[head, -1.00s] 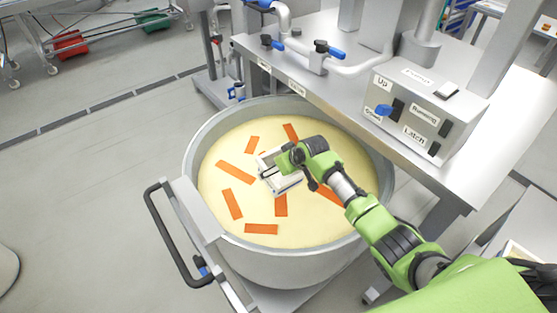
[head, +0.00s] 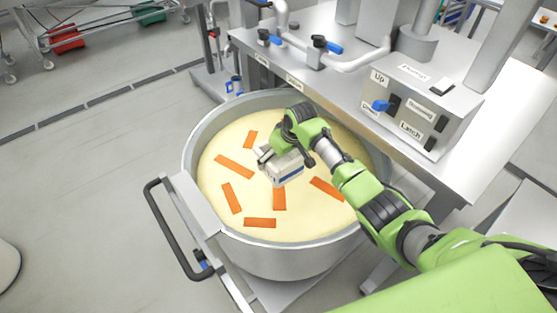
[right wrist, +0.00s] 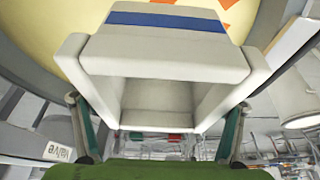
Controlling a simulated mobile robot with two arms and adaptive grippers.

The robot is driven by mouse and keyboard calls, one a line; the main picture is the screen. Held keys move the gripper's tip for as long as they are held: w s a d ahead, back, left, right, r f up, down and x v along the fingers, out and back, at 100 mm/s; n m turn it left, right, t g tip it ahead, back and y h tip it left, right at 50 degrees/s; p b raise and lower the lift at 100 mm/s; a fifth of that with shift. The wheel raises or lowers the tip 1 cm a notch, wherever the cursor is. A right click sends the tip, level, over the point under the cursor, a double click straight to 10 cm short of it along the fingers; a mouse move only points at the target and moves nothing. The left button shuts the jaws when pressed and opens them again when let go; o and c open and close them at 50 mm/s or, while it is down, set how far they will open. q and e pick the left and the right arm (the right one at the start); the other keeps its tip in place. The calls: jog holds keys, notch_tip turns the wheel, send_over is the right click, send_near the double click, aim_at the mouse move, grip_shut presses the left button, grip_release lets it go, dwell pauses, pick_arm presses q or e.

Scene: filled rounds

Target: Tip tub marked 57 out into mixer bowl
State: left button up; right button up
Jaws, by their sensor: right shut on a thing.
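My right gripper (head: 266,157) is shut on a small white tub (head: 287,172) with a blue stripe and holds it above the mixer bowl (head: 192,165). In the right wrist view the tub (right wrist: 165,56) is tilted between the two fingers, and its open inside looks empty. No number can be read on it. The large grey metal bowl holds a pale yellow mass (head: 215,190) with several orange strips (head: 260,222) lying on it. My arm and the tub hide part of that surface. My left gripper is not in view.
A steel machine table with a control box (head: 420,108) and pipes (head: 340,62) stands close behind and right of the bowl. A black handle (head: 170,230) juts out at the bowl's left.

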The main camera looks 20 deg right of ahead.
jog(key=shift+r, duration=2.6)
